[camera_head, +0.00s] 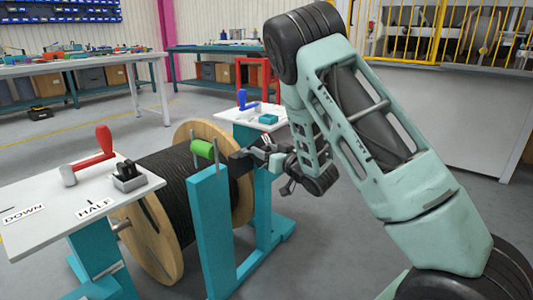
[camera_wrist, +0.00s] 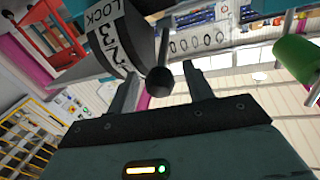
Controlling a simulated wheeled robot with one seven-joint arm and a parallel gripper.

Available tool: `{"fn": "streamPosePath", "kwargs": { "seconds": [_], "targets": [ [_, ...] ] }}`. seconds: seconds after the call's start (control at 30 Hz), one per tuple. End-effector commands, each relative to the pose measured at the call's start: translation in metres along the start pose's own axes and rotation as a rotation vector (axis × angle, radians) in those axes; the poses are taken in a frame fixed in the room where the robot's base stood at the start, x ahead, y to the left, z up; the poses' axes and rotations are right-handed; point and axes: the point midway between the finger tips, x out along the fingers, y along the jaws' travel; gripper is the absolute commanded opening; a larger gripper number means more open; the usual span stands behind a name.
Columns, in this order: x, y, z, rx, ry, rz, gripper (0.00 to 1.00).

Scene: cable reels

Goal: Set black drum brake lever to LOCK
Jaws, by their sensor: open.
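In the wrist view a lever with a round black knob (camera_wrist: 159,82) on a thin rod sits between the two fingers of my gripper (camera_wrist: 160,72). The fingers are apart, one on each side of the knob, with a visible gap to each. A dark plate beside the lever carries a white LOCK label (camera_wrist: 101,17) and a second label (camera_wrist: 108,50) I cannot read for sure. In the head view my gripper (camera_head: 266,156) is behind the teal post, at the right of the black cable drum (camera_head: 167,186). The lever itself is hard to make out there.
A green roller or grip (camera_head: 203,149) stands atop the near teal post (camera_head: 210,235); it also shows in the wrist view (camera_wrist: 299,63). A blue lever (camera_head: 244,100) stands on the far plate.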

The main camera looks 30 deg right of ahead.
Motion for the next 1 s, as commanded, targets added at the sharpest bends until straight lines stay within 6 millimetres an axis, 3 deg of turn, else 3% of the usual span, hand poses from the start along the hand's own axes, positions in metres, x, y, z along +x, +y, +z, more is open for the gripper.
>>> {"fn": "streamPosePath", "kwargs": {
  "seconds": [0.23, 0.4, 0.43, 1.0],
  "targets": [
    [0.0006, 0.0001, -0.0002, 0.0, 0.0, 0.0, 0.51],
    [0.0005, 0.0, -0.0001, 0.0, 0.0, 0.0, 0.04],
    [0.0005, 0.0, 0.0, 0.0, 0.0, 0.0, 0.0],
    [-0.0012, 0.0018, 0.0087, 0.002, -0.007, 0.001, 0.0]
  ]
}}
